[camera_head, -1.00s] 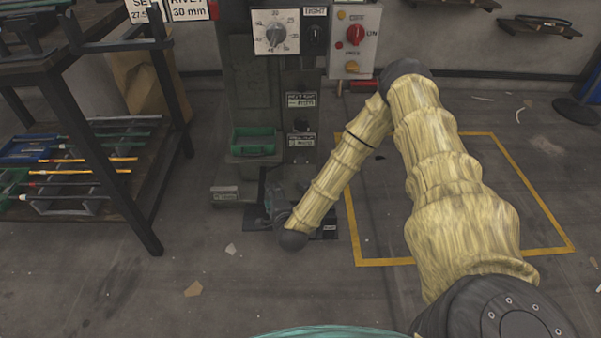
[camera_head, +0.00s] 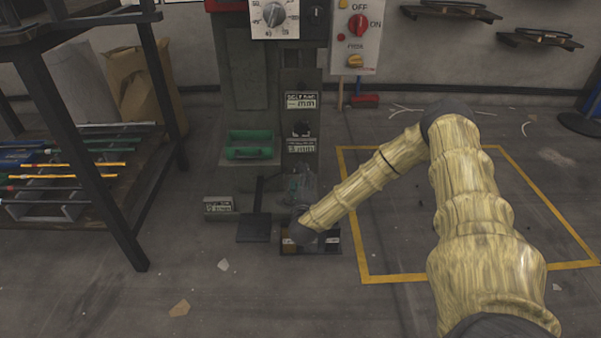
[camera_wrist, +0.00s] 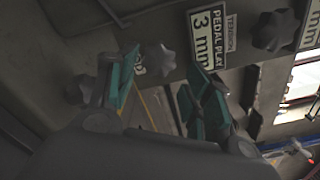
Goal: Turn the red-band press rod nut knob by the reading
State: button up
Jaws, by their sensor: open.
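The press (camera_head: 245,75) stands upright at centre, with a strip of red (camera_head: 225,5) at its top edge. My gripper (camera_head: 301,185) is low in front of its column, pointing up, and looks small in the head view. In the wrist view my gripper (camera_wrist: 166,72) is open, its teal-padded fingers apart and empty. A grey star-shaped knob (camera_wrist: 160,60) shows beyond the gap between the fingertips; contact cannot be seen. A second star knob (camera_wrist: 275,30) sits beside the "PEDAL PLAY 3 mm" plate (camera_wrist: 208,38). A third knob (camera_wrist: 80,89) is partly behind the left finger. Which is the rod nut knob is unclear.
A green tray (camera_head: 250,146) sits on the press's left side. A dial (camera_head: 274,14) and an OFF/ON box (camera_head: 357,35) are above. A dark rack (camera_head: 95,190) with rods stands left.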

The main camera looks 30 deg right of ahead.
jog(key=shift+b+x, duration=1.65)
jog(key=shift+x, duration=2.05)
jog(key=c, duration=0.7)
jog(key=shift+c, duration=0.2)
jog(key=shift+a+p, duration=0.1)
jog(key=shift+p, duration=0.2)
